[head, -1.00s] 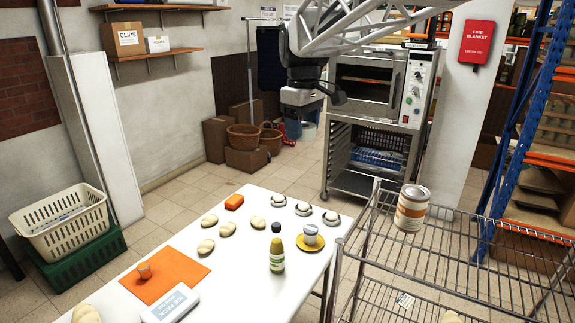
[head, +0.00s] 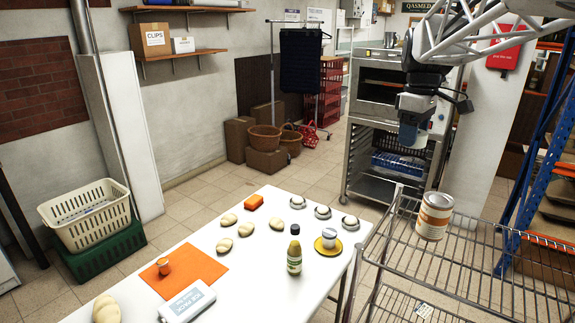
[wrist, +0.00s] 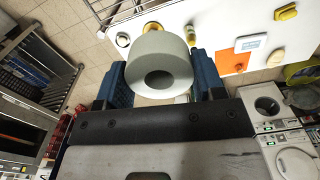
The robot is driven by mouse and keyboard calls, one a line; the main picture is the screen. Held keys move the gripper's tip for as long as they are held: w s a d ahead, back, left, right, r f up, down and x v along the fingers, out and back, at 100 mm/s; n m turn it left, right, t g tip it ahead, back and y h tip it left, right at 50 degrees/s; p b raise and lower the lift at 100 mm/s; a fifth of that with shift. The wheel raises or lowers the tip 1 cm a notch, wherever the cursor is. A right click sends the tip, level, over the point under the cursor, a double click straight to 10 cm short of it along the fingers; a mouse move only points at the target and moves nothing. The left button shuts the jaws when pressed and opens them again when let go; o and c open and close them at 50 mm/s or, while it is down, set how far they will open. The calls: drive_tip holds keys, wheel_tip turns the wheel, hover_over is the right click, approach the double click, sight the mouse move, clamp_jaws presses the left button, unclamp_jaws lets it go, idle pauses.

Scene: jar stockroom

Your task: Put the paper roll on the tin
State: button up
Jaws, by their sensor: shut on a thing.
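The paper roll, a pale grey-white cylinder with a dark hole, is held between the two blue fingers of my gripper (wrist: 158,80) in the wrist view (wrist: 150,62). In the head view my gripper (head: 412,130) hangs in the air, up and slightly left of the tin, apart from it. The roll is hard to make out there. The tin (head: 435,214), white with an orange band, stands upright on the top shelf of the wire rack (head: 480,252), near its left back corner. I cannot make out the tin in the wrist view.
The white table (head: 255,275) left of the rack carries a capped bottle (head: 294,256), a small jar on a yellow saucer (head: 327,250), an orange mat (head: 195,273) and several rolls. An oven stands behind the rack. A blue shelving upright (head: 535,160) is at the right.

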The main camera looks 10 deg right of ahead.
drive_tip(key=s+d, duration=0.4)
drive_tip(key=d, duration=0.4)
hover_over(438, 198)
drive_tip(key=shift+f, duration=2.5)
drive_tip(key=shift+f, duration=2)
drive_tip(key=shift+f, duration=0.1)
drive_tip(key=shift+f, duration=1.9)
